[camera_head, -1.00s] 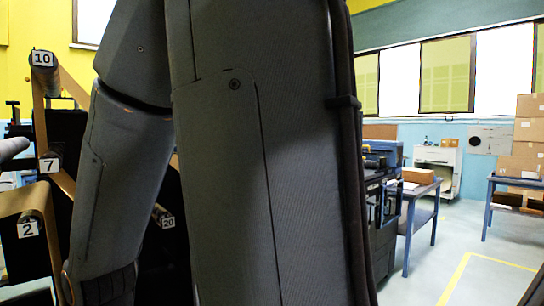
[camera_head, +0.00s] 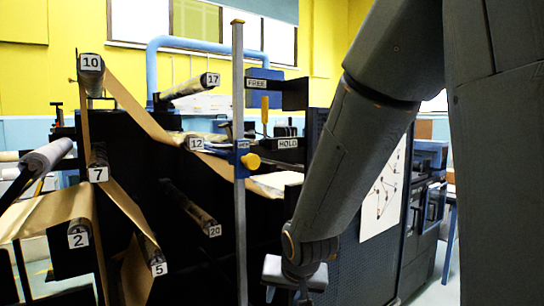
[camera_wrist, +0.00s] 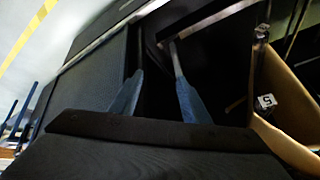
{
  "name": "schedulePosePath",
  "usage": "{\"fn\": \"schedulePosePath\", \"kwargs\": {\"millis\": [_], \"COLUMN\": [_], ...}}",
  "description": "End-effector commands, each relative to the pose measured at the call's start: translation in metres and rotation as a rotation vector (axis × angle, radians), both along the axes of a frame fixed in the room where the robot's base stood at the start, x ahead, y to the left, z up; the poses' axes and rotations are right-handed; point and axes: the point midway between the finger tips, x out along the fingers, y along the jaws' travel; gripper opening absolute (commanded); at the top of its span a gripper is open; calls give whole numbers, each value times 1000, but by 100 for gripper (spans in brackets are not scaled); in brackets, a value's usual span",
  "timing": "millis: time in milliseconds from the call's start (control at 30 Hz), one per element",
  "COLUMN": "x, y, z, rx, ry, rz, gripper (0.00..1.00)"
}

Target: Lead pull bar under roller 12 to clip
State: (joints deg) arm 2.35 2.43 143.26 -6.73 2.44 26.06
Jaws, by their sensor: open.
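Roller 12 (camera_head: 196,144) shows by its numbered end in the head view, left of an upright metal post. Brown paper (camera_head: 135,102) slants from roller 10 down toward it. A blue clamp with a yellow knob (camera_head: 252,161) sits on the post; I cannot tell whether it is the clip. I cannot make out the pull bar for certain. My gripper (camera_wrist: 155,62) shows two spread, empty bluish fingers in the wrist view, over a dark area left of the paper and the roller 5 label. In the head view my wrist hangs low, right of the post.
Rollers 10 (camera_head: 91,63), 7 (camera_head: 98,174), 2 (camera_head: 78,240), 5 (camera_head: 158,269), 20 (camera_head: 214,230) and 17 (camera_head: 212,79) stick out around the machine. FREE (camera_head: 257,84) and HOLD (camera_head: 288,143) signs stand right of the post. A dark cabinet (camera_head: 345,260) is behind my arm.

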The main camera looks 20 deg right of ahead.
Motion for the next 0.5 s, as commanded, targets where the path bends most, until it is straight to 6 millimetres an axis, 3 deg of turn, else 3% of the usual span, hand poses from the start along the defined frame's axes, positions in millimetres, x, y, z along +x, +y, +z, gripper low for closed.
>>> {"fn": "schedulePosePath", "kwargs": {"millis": [33,200,400,500], "x": [23,93,128,133], "y": [-4,-6,1,4], "z": [32,130,235,267], "rx": [41,259,552,656], "ry": [-111,-482,-786,-866], "rz": [-53,-188,-226,-220], "gripper": [43,43,43,43]}}
